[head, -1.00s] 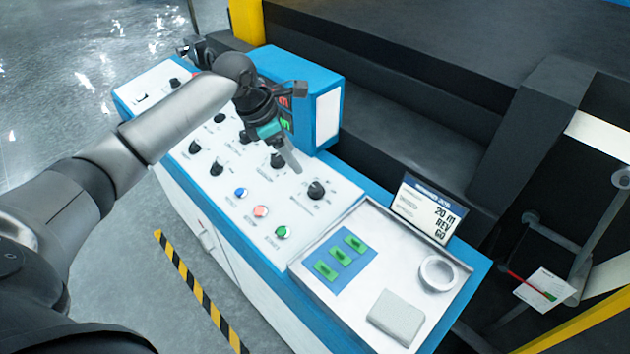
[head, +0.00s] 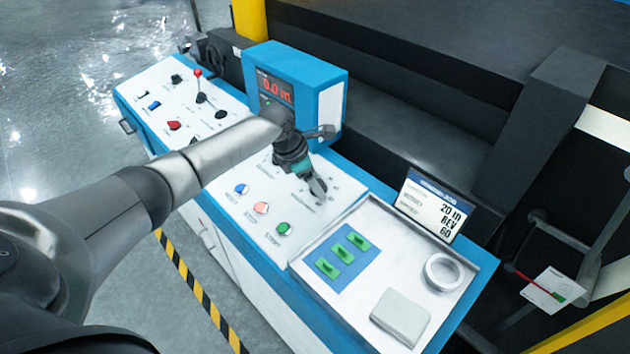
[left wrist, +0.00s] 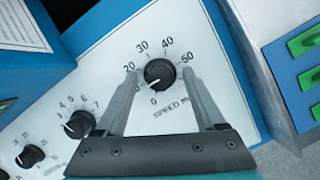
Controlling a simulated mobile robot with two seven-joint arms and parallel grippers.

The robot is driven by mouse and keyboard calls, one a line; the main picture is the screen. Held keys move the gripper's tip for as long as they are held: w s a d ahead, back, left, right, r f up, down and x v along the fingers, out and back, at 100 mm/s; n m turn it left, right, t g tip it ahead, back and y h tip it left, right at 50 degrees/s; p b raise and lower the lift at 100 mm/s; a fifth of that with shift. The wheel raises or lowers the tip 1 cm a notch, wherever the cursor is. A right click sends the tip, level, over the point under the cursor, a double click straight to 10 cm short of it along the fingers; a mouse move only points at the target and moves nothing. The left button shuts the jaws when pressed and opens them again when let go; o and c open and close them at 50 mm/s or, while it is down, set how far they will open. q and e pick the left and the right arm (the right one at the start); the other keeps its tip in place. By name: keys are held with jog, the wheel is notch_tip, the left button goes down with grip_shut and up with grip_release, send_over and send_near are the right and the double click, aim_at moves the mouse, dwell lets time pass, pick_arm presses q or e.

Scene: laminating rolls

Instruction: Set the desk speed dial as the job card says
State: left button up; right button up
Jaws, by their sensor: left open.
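The speed dial (left wrist: 159,77) is a round black knob in the left wrist view, on a white panel marked SPEED with numbers from 0 to 50. Its white pointer line is toward the lower left, near the low end. My left gripper (left wrist: 160,70) is open, one finger on each side of the dial; I cannot tell whether they touch it. In the head view my left gripper (head: 318,188) is over the panel and hides most of the dial. The job card (head: 433,207) stands behind the tray and seems to read 20 m, REV, 60.
A blue display box (head: 293,85) showing 0.0 m rises behind the panel. Blue, red and green buttons (head: 261,208) lie in front of the dial. The tray (head: 350,295) holds green pieces on a blue pad, a white ring (head: 441,272) and a grey block (head: 400,318).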

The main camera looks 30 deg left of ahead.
pick_arm(q)
jog(key=shift+c, duration=0.4)
grip_shut()
